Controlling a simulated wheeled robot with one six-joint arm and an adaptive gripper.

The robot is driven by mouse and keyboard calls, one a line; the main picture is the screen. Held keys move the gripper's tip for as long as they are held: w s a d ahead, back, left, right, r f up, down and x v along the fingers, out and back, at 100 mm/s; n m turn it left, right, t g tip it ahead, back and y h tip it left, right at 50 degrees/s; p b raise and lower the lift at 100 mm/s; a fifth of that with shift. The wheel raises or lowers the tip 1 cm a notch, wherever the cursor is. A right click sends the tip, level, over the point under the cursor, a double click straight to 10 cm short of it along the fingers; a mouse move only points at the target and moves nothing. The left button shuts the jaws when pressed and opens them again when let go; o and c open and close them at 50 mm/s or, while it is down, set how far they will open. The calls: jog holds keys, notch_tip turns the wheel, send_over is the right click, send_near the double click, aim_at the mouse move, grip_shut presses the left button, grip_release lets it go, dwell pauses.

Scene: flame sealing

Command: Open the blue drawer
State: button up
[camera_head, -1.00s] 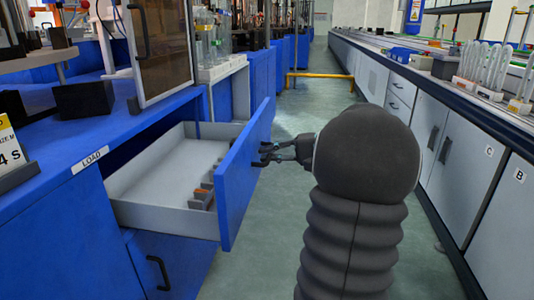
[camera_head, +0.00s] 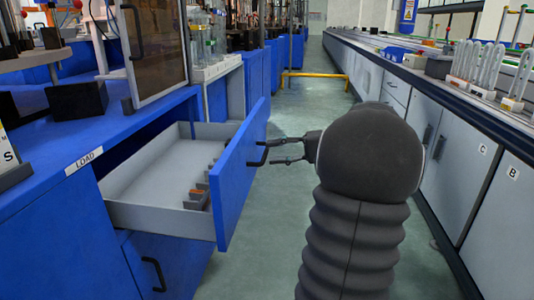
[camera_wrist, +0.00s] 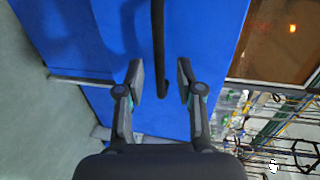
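The blue drawer (camera_head: 238,175) is pulled out from the left bench and stands open. Its light grey tray (camera_head: 150,190) shows, with a few small orange and grey items along the inside of the front. The dark handle (camera_head: 258,157) is on the drawer front; it also shows in the wrist view (camera_wrist: 159,45). My gripper (camera_head: 276,153) is in front of the handle with its fingers spread. In the wrist view the two fingertips (camera_wrist: 160,82) are apart, with the handle's lower end between them and no finger seen touching it.
A second blue front with a dark handle (camera_head: 154,274) is below the drawer. The bench top (camera_head: 60,170) bears a LOAD label and a black block (camera_head: 78,101). A grey cabinet row (camera_head: 440,150) lines the right. The aisle floor (camera_head: 310,110) between is clear, with a yellow rail (camera_head: 312,75) farther back.

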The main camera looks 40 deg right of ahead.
jog(key=v, duration=0.8)
jog(key=shift+s+d, duration=0.2)
jog(key=shift+d, duration=0.05)
